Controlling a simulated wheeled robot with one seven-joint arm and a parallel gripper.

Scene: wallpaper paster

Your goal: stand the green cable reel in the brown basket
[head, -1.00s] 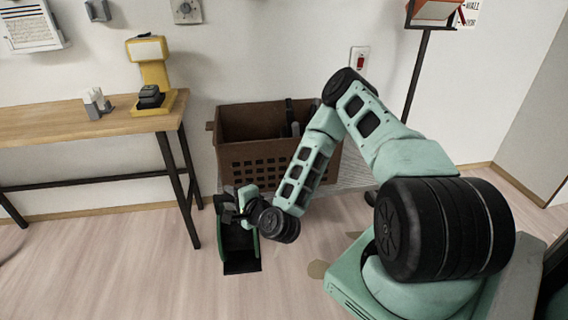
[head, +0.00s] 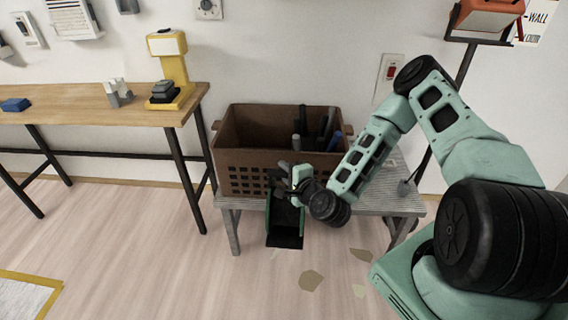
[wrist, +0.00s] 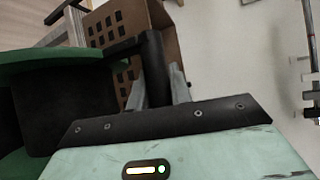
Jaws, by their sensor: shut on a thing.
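The brown basket (head: 240,177) stands on a low grey bench, with several dark and grey tool-like things upright in its right part. The green cable reel (head: 271,222) hangs from my gripper (head: 288,178) in front of the basket, below its rim and outside it. In the wrist view the reel's green flange (wrist: 60,60) and dark middle fill the left side. My gripper (wrist: 165,88) is shut on a dark bar of the reel. The basket's slotted wall (wrist: 120,30) shows behind it. The contact at the fingertips is partly hidden in the head view.
The grey slatted bench (head: 375,200) carries the basket. A wooden table (head: 75,108) with a yellow device (head: 172,70) stands at left. A work lamp on a stand (head: 468,55) is at right. Flat scraps (head: 312,280) lie on the otherwise open floor.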

